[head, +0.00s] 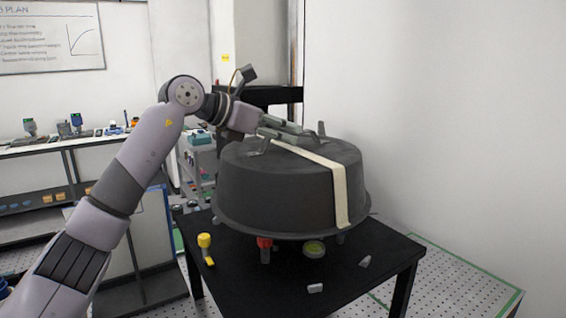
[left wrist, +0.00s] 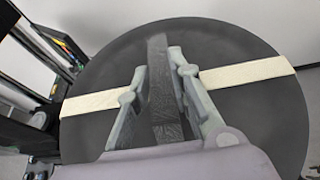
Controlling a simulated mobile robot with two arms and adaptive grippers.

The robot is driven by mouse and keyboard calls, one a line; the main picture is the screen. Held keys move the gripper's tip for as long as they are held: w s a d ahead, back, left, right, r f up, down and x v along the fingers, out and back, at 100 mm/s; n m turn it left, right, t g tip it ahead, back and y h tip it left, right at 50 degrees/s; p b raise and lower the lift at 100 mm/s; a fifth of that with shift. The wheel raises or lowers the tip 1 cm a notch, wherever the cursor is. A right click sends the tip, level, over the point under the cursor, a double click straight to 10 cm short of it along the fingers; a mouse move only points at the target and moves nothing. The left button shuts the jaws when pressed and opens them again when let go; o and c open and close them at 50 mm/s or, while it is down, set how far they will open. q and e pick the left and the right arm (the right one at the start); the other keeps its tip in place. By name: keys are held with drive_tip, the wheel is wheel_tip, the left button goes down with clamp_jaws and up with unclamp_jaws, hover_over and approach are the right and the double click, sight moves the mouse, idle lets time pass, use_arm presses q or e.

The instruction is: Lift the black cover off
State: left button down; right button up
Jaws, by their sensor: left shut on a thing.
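The black cover (head: 285,190) is a wide round drum with a flared rim and a cream band (head: 341,190) across its top and down its side. My left gripper (head: 290,129) reaches in from the left over the cover's top. In the left wrist view it is shut on a dark bar-shaped handle (left wrist: 160,85) at the middle of the cover (left wrist: 235,110). What is under the cover is mostly hidden. My right gripper is not in view.
Under and near the rim are a red part (head: 264,243) and a round yellow-green item (head: 314,249). A yellow-topped item (head: 205,243), a small white block (head: 315,288) and a grey piece (head: 365,262) lie on the table. A white wall (head: 450,130) stands at the right.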

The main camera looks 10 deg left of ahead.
use_arm(q)
wheel_tip(320, 180, up, 10)
idle(0.4)
idle(0.3)
drive_tip(key=shift+f, duration=0.1)
idle(0.3)
